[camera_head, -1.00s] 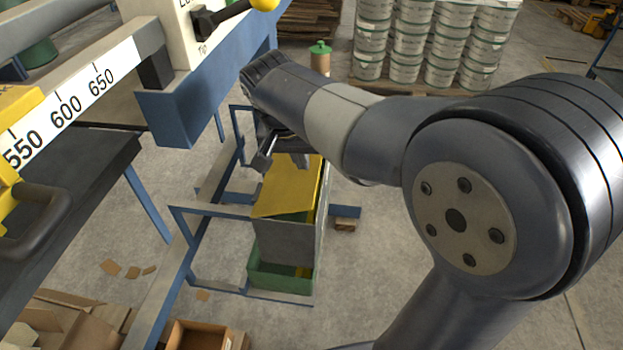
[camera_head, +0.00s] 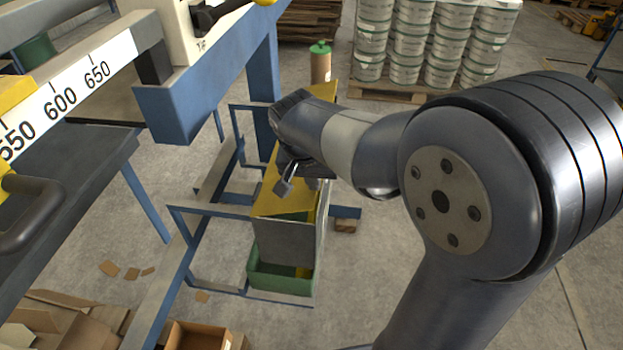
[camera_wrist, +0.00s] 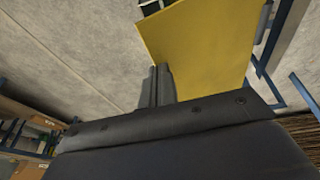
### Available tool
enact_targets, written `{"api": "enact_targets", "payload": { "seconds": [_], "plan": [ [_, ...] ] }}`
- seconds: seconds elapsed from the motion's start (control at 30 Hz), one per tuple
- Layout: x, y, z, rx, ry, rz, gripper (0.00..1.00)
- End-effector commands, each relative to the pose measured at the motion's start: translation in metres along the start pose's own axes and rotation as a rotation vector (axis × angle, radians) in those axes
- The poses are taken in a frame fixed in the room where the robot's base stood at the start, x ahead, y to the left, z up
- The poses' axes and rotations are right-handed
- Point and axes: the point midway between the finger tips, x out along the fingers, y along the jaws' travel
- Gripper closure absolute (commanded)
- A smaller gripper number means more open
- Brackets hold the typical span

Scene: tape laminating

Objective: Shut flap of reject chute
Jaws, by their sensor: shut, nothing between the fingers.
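The yellow flap (camera_head: 266,203) slants up over the grey reject chute (camera_head: 285,243), raised off its mouth. My arm hides its middle; a yellow part shows above the arm as well. In the wrist view the flap (camera_wrist: 203,45) fills the top middle as a flat yellow panel. My gripper (camera_head: 284,187) is in front of the flap, over the chute top. In the wrist view my gripper (camera_wrist: 157,84) is shut and empty, its fingers side by side at the flap's lower left edge. I cannot tell whether they touch it.
A green bin (camera_head: 276,277) sits under the chute. A blue frame (camera_head: 190,238) surrounds the chute on the left. White buckets (camera_head: 405,60) stand on a pallet behind.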

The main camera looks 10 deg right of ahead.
Motion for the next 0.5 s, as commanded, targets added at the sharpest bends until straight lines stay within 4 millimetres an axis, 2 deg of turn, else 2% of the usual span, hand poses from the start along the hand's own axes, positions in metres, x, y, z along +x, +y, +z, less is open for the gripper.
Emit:
{"api": "enact_targets", "payload": {
  "seconds": [0.03, 0.3, 0.5],
  "plan": [
    [0.011, 0.005, 0.003, 0.016, -0.001, -0.030, 1.00],
    [0.049, 0.017, 0.014, 0.029, 0.000, -0.083, 1.00],
    [0.055, 0.019, 0.016, 0.028, 0.000, -0.083, 1.00]
  ]
}}
